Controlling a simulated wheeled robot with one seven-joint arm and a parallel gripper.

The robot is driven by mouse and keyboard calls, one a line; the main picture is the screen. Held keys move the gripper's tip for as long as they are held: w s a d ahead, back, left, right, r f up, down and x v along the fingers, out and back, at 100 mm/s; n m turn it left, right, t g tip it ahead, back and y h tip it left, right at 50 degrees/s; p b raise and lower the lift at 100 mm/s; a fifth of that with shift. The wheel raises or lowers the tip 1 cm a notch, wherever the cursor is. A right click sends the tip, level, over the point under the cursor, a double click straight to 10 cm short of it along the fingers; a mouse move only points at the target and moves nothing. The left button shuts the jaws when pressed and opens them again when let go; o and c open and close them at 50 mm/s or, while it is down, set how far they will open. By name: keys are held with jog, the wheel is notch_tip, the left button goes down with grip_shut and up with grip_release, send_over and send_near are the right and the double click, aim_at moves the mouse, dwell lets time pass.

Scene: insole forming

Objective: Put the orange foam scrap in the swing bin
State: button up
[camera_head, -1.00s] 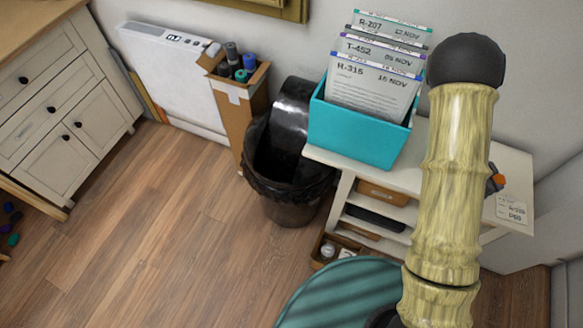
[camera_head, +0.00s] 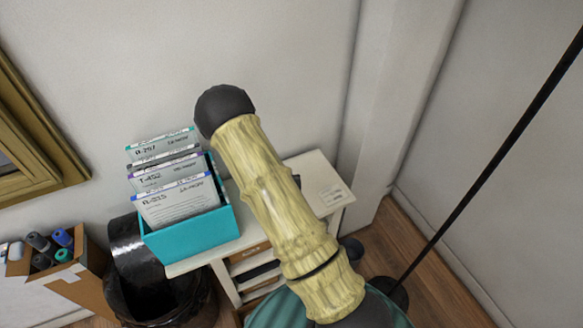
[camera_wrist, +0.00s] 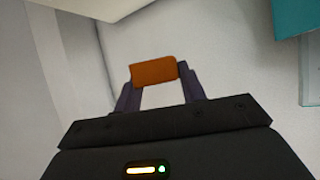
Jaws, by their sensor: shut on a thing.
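In the wrist view, my gripper (camera_wrist: 158,86) is shut on the orange foam scrap (camera_wrist: 154,71), a small block held between the two fingertips. Behind it is only pale wall. In the head view, my own arm hides the gripper and the scrap. The swing bin (camera_head: 165,300) is a dark bin with a black liner at the lower left, left of the white shelf unit. Its shiny black lid (camera_head: 133,252) stands tilted up at the back, and the opening shows dark.
A teal file box (camera_head: 195,240) with card dividers sits on the white shelf unit (camera_head: 320,180), close beside the bin. A cardboard box (camera_head: 75,280) of rolls stands left of the bin. A thin black pole (camera_head: 490,165) slants at the right. Wall closes off the back.

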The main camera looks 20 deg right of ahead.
jog(key=s+a+r+n+y+p, duration=0.2)
jog(key=a+r+n+y+p, duration=0.1)
jog(key=a+r+y+p, duration=0.1)
jog(key=a+r+p, duration=0.1)
jog(key=a+p, duration=0.1)
jog(key=a, duration=0.1)
jog(key=shift+a+r+n+t+p, duration=0.2)
jog(key=shift+n+t+p, duration=0.1)
jog(key=shift+n, duration=0.1)
